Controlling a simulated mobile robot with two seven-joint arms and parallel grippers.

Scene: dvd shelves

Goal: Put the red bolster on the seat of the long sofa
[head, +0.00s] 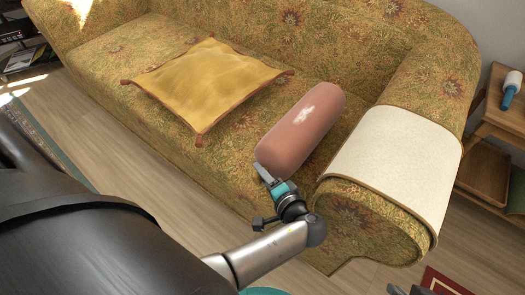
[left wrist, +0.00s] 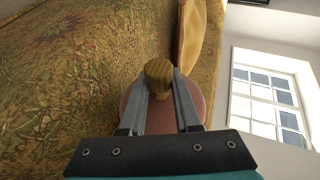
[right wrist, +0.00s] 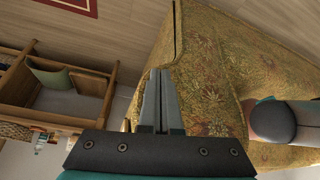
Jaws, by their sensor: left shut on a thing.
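The red bolster (head: 302,128), dull pinkish red with a pale patch, is over the right end of the long sofa's seat (head: 215,165), beside the armrest. I cannot tell whether its whole underside touches the seat. My left gripper (head: 264,173) is at its near end. In the left wrist view, the fingers (left wrist: 160,92) are shut on the round yellowish knob (left wrist: 158,72) at the bolster's end; the red end (left wrist: 160,118) shows behind them. My right gripper (right wrist: 161,72) is shut and empty near the sofa's outer side; only its tip shows in the head view (head: 408,291).
A yellow cushion (head: 205,80) lies on the seat left of the bolster. A cream cloth (head: 390,165) covers the right armrest (head: 375,222). A wooden shelf unit (head: 490,165) stands to the right. Bare wood floor (head: 150,190) lies in front of the sofa.

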